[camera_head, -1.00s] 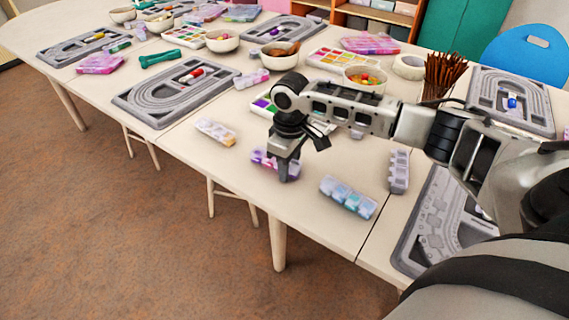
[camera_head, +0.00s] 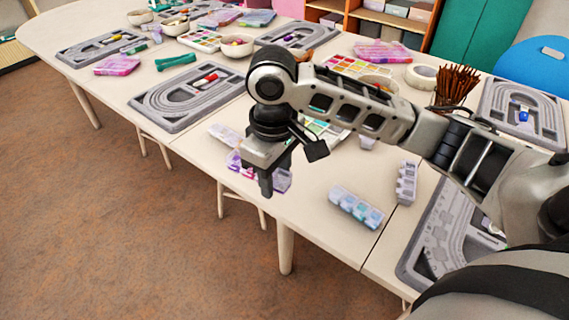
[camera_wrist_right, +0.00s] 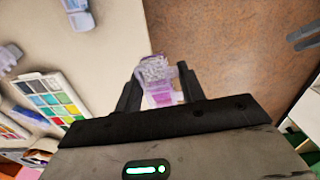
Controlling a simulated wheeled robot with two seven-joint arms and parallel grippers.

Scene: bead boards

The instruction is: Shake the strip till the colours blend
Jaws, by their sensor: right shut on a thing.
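The strip is a row of small clear compartments with purple and pink contents. It shows on both sides of my right gripper (camera_head: 267,186) in the head view, with its right end (camera_head: 282,180) clear of the fingers and its middle hidden. My right gripper is shut on the strip and holds it above the table near the front edge. In the right wrist view the strip (camera_wrist_right: 158,75) sits between the two fingers, whitish at one end and purple-pink at the other. My left gripper is not in view.
Other strips lie on the table: a teal one (camera_head: 356,207), a grey one (camera_head: 405,182) and a pale one (camera_head: 226,134) behind my gripper. Grey bead boards (camera_head: 190,97), bowls and a cup of brown sticks (camera_head: 456,86) stand around. Brown floor lies beyond the front edge.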

